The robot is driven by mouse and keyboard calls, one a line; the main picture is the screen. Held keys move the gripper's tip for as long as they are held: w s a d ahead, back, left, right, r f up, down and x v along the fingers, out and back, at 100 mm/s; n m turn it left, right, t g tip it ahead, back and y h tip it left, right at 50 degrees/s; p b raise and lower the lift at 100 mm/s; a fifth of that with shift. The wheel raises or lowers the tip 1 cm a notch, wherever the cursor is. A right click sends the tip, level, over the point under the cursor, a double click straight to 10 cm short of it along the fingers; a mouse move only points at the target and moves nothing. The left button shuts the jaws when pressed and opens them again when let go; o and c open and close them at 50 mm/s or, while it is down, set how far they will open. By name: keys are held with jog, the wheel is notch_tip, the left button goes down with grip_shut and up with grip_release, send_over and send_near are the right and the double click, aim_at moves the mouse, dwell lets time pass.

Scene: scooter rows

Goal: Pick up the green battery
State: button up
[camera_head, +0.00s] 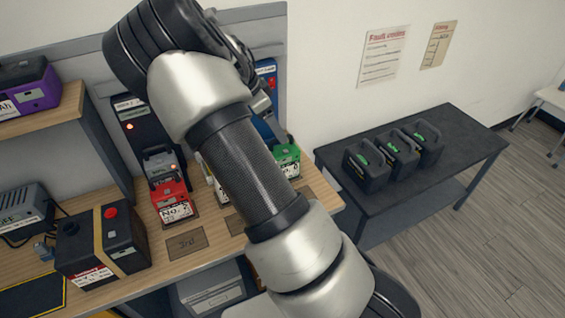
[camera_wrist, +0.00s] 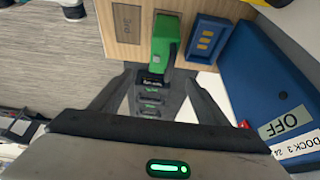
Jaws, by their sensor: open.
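The green battery (camera_head: 286,160) stands on the wooden workbench near its right end, partly behind my arm in the head view. In the wrist view the green battery (camera_wrist: 165,40) shows beyond the fingertips, with a dark, labelled part at its lower end. My gripper (camera_wrist: 159,78) is open, its two dark fingers spread either side of the line to the battery. I see no contact between fingers and battery. In the head view my gripper is mostly hidden behind my arm.
A blue dock marked OFF (camera_wrist: 270,90) stands close at the right of the wrist view. A red battery (camera_head: 170,195) and a black box with a red button (camera_head: 103,240) stand on the bench. Black cans (camera_head: 395,155) stand on a dark table (camera_head: 455,130) to the right.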

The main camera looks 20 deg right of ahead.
aim_at(288, 147)
jog(key=x, duration=0.7)
jog(key=shift+d+f, duration=0.2)
jog(key=shift+f, duration=0.1)
jog(key=x, duration=0.2)
jog(key=p+x, duration=0.1)
jog(key=x, duration=0.2)
jog(key=shift+w, duration=0.25)
grip_shut()
jog(key=shift+w+r, duration=0.1)
jog(key=shift+r, duration=0.1)
